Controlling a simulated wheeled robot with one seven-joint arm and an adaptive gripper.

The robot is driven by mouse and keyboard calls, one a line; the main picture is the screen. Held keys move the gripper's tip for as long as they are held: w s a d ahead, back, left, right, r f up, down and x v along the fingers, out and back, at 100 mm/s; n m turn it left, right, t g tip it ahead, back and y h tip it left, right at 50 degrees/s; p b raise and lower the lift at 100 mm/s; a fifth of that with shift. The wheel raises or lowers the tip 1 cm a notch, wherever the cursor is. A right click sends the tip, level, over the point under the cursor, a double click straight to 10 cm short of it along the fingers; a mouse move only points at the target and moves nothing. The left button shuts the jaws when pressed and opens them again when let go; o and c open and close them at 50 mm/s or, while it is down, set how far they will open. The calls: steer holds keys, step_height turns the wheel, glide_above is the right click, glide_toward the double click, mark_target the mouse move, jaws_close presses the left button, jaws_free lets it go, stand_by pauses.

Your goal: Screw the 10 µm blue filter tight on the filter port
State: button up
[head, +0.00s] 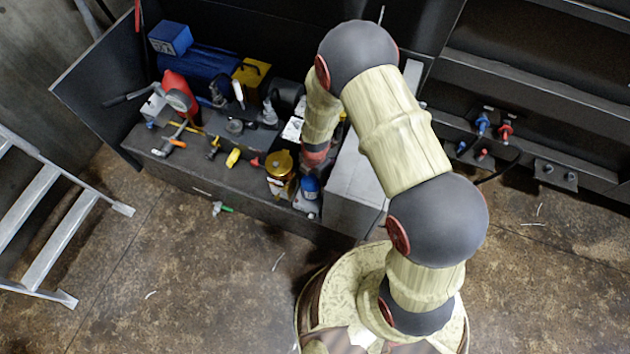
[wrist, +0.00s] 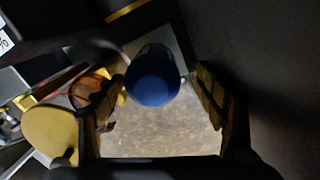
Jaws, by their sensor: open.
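A blue filter (head: 310,187) stands upright at the front edge of the dark bench in the head view, right of a gold-topped canister. It also shows in the wrist view as a round blue top (wrist: 153,85) with a clear or grey part behind it. My gripper (wrist: 160,92) is open, with one finger on each side of the blue filter in the picture. Gaps show on both sides, so neither finger seems to touch it. The filter port and thread are hidden, so I cannot tell how the filter is seated.
The gold-topped canister (head: 280,165) stands close by on the left; its yellow top (wrist: 50,130) shows in the wrist view. A grey box (head: 355,190) stands to the right. Tools, a blue motor (head: 208,67) and a red part (head: 178,88) crowd the bench left. A ladder (head: 50,225) stands left.

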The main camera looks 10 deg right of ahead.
steer(key=n, duration=0.1)
steer(key=s+n, duration=0.1)
steer(key=n, duration=0.1)
steer(key=shift+d+f, duration=0.15)
steer(key=shift+f, duration=0.25)
steer(key=n, duration=0.2)
steer(key=w+a+n, duration=0.1)
steer(key=n, duration=0.2)
steer(key=shift+w+a+r+n, duration=0.15)
steer(key=shift+w+r+n, duration=0.05)
steer(key=shift+w+n, duration=0.1)
steer(key=shift+a, duration=0.1)
steer(key=shift+c, duration=1)
steer(key=shift+w+r, duration=0.1)
steer(key=shift+w, duration=0.05)
steer(key=c, duration=1.1)
steer(key=o, duration=0.5)
steer(key=shift+w, duration=0.1)
steer(key=c, duration=0.7)
steer(key=m, duration=0.3)
steer(key=shift+a, duration=0.1)
steer(key=c, duration=0.4)
steer(key=shift+m, duration=1.1)
